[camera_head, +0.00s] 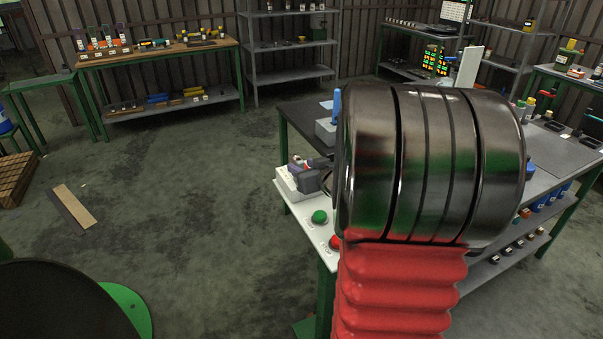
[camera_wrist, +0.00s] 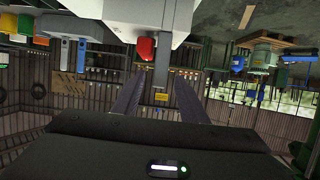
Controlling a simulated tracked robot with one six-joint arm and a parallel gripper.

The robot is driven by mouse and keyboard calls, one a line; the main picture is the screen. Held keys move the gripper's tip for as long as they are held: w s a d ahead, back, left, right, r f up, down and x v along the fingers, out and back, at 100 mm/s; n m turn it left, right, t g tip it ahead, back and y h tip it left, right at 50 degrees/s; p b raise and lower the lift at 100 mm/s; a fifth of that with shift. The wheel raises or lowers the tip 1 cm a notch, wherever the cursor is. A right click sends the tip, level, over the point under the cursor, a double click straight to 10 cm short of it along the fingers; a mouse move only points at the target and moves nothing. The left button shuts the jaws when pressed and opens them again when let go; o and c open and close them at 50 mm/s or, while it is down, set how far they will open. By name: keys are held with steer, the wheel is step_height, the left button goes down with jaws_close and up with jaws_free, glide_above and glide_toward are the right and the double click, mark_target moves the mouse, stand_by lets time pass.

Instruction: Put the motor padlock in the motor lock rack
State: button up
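My gripper (camera_wrist: 160,79) shows in the wrist view, with its two dark fingers spread apart. A narrow grey piece with a yellow label (camera_wrist: 161,97) shows between the fingers; I cannot tell how near it is or whether it touches them. A red part (camera_wrist: 146,48) sits on the underside of a white box (camera_wrist: 150,12) in this upside-down view, just beyond the left finger. I cannot tell if the red part is the motor padlock. I cannot make out the motor lock rack for certain. In the head view my arm hides much of the bench.
In the head view, a white panel with a green button (camera_head: 319,217) and a red button (camera_head: 335,242) lies at the bench's left end. A blue-handled item (camera_head: 337,105) stands behind it. A wooden board (camera_head: 74,208) lies on the floor. The floor left of the bench is mostly clear.

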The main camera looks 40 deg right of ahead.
steer(key=shift+x, duration=1.75)
steer(key=shift+d, duration=0.1)
jaws_close()
